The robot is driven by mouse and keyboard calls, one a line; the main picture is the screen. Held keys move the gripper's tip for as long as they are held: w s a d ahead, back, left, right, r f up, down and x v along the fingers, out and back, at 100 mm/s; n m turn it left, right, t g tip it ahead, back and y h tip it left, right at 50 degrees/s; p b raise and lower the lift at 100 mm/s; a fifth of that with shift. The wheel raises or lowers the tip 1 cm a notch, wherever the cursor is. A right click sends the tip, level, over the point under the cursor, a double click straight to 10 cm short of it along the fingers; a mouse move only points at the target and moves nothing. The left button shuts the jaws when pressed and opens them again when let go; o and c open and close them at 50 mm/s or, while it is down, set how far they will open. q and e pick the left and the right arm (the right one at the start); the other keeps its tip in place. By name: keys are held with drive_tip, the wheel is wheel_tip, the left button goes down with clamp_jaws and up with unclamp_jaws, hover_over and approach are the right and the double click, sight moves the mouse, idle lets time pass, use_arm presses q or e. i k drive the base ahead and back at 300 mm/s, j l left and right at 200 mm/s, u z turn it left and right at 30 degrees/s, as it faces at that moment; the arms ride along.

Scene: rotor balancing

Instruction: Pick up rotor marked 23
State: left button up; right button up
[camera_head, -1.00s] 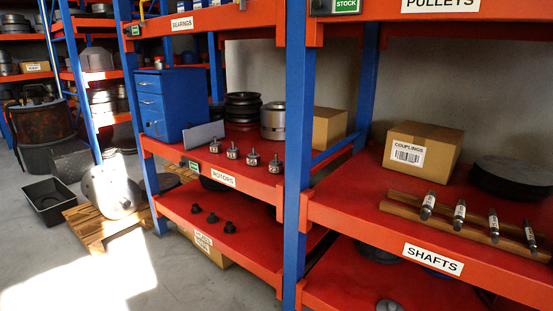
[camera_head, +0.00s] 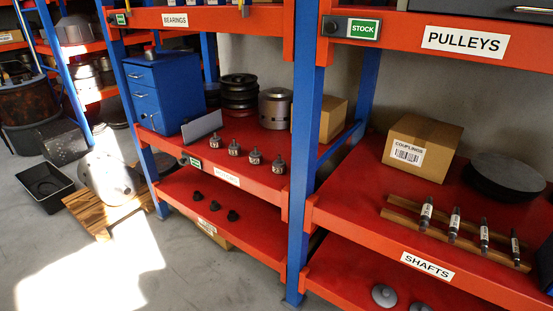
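Several small grey rotors stand upright in a row near the front edge of the red rotors shelf (camera_head: 190,158). From left to right, the row holds a first rotor (camera_head: 215,142), a second rotor (camera_head: 234,149), a third rotor (camera_head: 255,157) and a last rotor (camera_head: 278,165) by the blue post. Each has a pale label, but the numbers are too small to read, so I cannot tell which is marked 23. Neither of my grippers is in view.
A blue drawer cabinet (camera_head: 160,95), dark stacked discs (camera_head: 239,95) and a metal cylinder (camera_head: 276,108) stand behind the rotors. A blue post (camera_head: 304,150) borders the shelf at right. Shafts rest on a wooden rack (camera_head: 462,238). The floor (camera_head: 120,265) in front is largely clear.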

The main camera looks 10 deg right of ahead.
sight(279, 165)
drive_tip(key=i+j+z, duration=0.35)
drive_tip(key=i+j, duration=1.4)
drive_tip(key=i, duration=0.1)
